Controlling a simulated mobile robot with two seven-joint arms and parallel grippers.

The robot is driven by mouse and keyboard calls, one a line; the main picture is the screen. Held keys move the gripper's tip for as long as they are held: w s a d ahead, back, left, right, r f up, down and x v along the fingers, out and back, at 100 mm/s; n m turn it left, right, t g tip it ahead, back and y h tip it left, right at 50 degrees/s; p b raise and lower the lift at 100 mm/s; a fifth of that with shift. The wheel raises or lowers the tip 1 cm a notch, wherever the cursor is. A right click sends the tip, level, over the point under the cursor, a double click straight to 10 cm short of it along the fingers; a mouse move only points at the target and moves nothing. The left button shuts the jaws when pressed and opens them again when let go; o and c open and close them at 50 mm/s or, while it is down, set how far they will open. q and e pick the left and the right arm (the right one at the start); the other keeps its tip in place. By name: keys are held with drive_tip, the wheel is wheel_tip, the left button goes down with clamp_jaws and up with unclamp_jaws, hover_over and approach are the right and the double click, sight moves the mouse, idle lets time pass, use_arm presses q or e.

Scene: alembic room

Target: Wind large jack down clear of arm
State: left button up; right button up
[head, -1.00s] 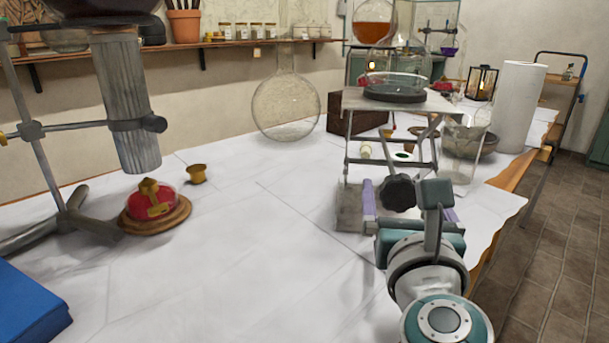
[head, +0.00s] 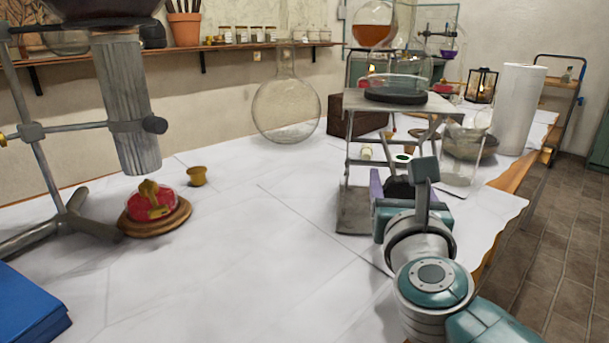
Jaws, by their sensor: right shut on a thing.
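The large jack (head: 356,209) stands on the white-covered table right of centre, its grey top plate raised on crossed legs. A black round support (head: 395,95) rests on the plate with clear glass above it. Which glass part is the arm, and whether it touches, I cannot tell. My right gripper (head: 397,187) is at the jack's front, shut on its black knob (head: 399,184). My wrist and fingers partly hide the knob. My left gripper is not in view.
A glass beaker (head: 460,160) stands close right of the jack, with a white roll (head: 521,108) beyond. A round flask (head: 286,108) stands behind left. A clamp stand (head: 72,215) and red domed object (head: 165,205) are at left. The table's middle is clear.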

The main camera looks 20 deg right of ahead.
drive_tip(key=c, duration=0.6)
drive_tip(key=shift+c, duration=0.2)
drive_tip(key=shift+n, duration=0.3)
